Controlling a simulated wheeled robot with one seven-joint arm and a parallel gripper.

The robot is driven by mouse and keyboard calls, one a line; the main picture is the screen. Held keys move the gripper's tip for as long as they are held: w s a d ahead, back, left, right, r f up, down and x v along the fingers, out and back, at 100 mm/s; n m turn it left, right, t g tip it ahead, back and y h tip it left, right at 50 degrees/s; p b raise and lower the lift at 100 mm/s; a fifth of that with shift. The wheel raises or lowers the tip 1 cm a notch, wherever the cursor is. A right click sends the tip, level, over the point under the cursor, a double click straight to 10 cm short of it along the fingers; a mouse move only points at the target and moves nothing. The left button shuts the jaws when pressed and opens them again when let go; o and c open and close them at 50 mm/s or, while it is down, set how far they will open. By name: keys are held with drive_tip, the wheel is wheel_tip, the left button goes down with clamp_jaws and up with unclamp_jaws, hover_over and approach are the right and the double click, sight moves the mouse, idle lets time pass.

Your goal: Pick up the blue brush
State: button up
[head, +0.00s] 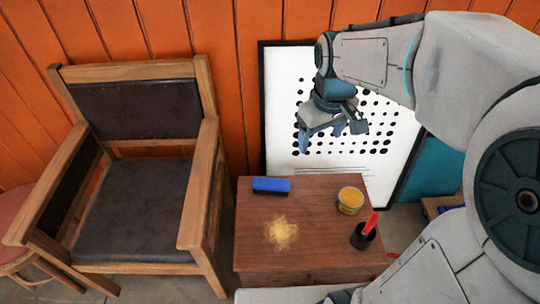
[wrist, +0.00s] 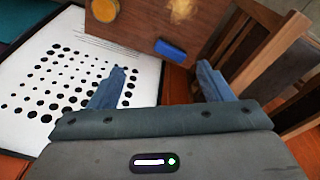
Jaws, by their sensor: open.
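The blue brush (head: 271,185) is a small blue block with a dark lower edge. It lies at the back left of the wooden table top in the head view. It also shows in the wrist view (wrist: 171,50), beyond and between my fingertips. My gripper (head: 321,140) hangs above and behind the table, to the right of the brush, apart from it. In the wrist view its two blue-grey fingers (wrist: 162,73) are spread wide with nothing between them.
The wooden table (head: 315,215) also bears a yellow jar (head: 350,200), a dark cup (head: 362,237) holding a red-handled item, and a yellowish patch (head: 281,233). A wooden armchair (head: 205,190) stands close on the left. A dotted white panel (head: 283,105) leans on the orange wall.

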drive_tip(key=w+a+f+n+g+b, duration=0.1)
drive_tip(key=w+a+f+n+b, duration=0.15)
drive_tip(key=w+f+b, duration=0.45)
drive_tip(key=w+a+f+n+b, duration=0.25)
drive_tip(key=w+f, duration=0.25)
drive_tip(key=f, duration=0.3)
drive_tip(key=n+g+h+b, duration=0.1)
drive_tip(key=n+h+b, duration=0.1)
drive_tip(key=n+b, duration=0.65)
approach(271, 182)
drive_tip(key=f+b, duration=0.1)
drive_tip(key=f, duration=0.1)
drive_tip(key=f+m+b, duration=0.1)
drive_tip(key=f+b, duration=0.1)
drive_tip(key=d+f+m+b, duration=0.1)
drive_tip(key=f+b, duration=0.1)
drive_tip(key=shift+s+f, duration=0.1)
drive_tip(key=shift+s, duration=0.15)
drive_tip(key=shift+d+f+b, duration=0.2)
drive_tip(key=shift+f+b, duration=0.4)
drive_tip(key=shift+f, duration=0.35)
drive_tip(key=shift+d+f+b, duration=0.2)
drive_tip(key=shift+f+b, duration=0.35)
drive_tip(key=shift+f, duration=0.45)
drive_tip(key=shift+d+f+b, duration=0.15)
drive_tip(key=shift+f+b, duration=0.45)
drive_tip(key=shift+f, duration=0.35)
drive_tip(key=shift+r, duration=0.1)
drive_tip(key=c, duration=1.2)
